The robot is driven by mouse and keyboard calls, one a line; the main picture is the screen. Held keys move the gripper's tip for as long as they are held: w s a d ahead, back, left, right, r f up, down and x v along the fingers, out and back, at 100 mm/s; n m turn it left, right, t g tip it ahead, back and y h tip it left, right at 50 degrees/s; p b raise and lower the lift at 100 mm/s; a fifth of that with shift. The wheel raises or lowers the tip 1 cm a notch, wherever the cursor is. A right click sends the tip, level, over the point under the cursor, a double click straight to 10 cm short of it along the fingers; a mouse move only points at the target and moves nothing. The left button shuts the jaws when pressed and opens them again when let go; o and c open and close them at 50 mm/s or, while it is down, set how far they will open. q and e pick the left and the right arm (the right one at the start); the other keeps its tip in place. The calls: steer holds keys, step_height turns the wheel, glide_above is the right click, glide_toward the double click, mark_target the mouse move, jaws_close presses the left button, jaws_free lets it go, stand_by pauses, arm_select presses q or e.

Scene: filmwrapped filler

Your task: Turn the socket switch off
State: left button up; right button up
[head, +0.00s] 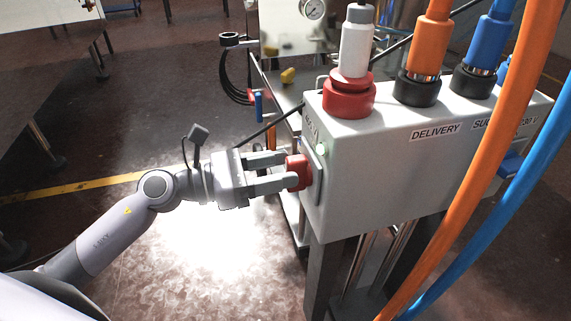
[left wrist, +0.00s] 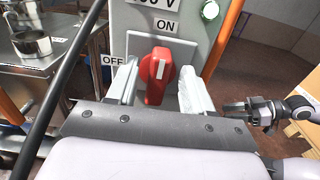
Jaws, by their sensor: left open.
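The red socket switch (left wrist: 157,75) is a rotary knob on the side of a grey box (head: 385,165). In the left wrist view its white mark is nearly upright, toward the ON label (left wrist: 164,25); the OFF label (left wrist: 112,61) is at its left. My left gripper (head: 289,172) is open, with one finger on each side of the knob. I cannot tell whether the fingers touch it. In the head view the knob (head: 298,172) shows between the fingertips. My right gripper (left wrist: 236,110) shows small at the right of the left wrist view; its jaw state is unclear.
A green lamp (left wrist: 210,10) sits above right of the switch. Orange (head: 520,130) and blue (head: 530,160) hoses hang in front of the box. A red and white fitting (head: 350,90) stands on top. A steel table with pots (left wrist: 32,42) is at the left of the wrist view.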

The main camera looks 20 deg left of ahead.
arm_select(q)
steer(key=shift+x, duration=0.85)
arm_select(e)
steer(key=shift+d, duration=0.1)
arm_select(q)
jaws_close()
